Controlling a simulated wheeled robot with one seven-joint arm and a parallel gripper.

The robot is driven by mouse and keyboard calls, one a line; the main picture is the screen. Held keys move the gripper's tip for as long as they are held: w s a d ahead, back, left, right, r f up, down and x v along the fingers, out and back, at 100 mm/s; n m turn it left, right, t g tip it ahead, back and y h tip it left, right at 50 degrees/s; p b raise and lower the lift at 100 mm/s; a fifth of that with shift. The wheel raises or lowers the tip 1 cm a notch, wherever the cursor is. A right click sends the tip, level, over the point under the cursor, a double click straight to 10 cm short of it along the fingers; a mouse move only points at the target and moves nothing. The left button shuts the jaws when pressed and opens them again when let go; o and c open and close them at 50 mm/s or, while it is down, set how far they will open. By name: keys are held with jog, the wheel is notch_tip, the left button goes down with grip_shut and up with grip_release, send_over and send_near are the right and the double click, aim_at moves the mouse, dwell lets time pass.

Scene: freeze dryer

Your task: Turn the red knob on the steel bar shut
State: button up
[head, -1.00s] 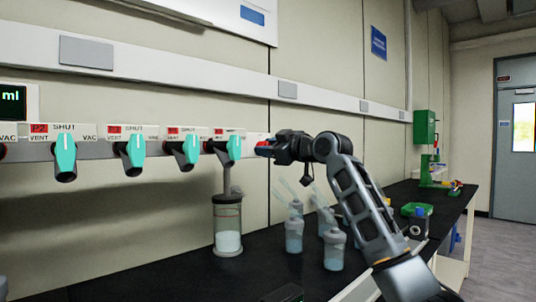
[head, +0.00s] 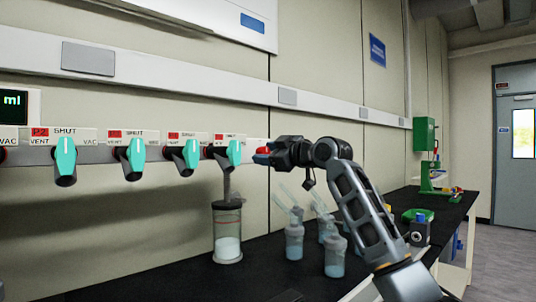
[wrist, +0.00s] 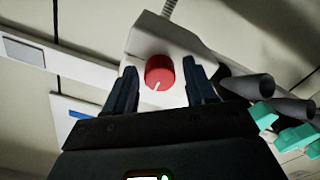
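The red knob (wrist: 160,72) sits on the white end block (wrist: 165,38) of the bar in the wrist view. A white mark on the knob points down and slightly left there. My gripper (wrist: 160,85) is open, its two dark fingers on either side of the knob with gaps visible. In the head view, a bit of the red knob (head: 263,150) shows at the bar's right end, just left of my gripper (head: 270,156), which partly hides it. The steel bar (head: 97,153) runs along the wall to the left.
Several teal-handled valves (head: 134,155) line the bar; they also show at the wrist view's right (wrist: 295,137). A clear vessel (head: 227,232) hangs below the rightmost valve.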

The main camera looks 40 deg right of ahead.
jog(key=shift+o, duration=0.3)
jog(key=s, duration=0.7)
jog(key=shift+s, duration=0.4)
jog(key=shift+d, duration=0.1)
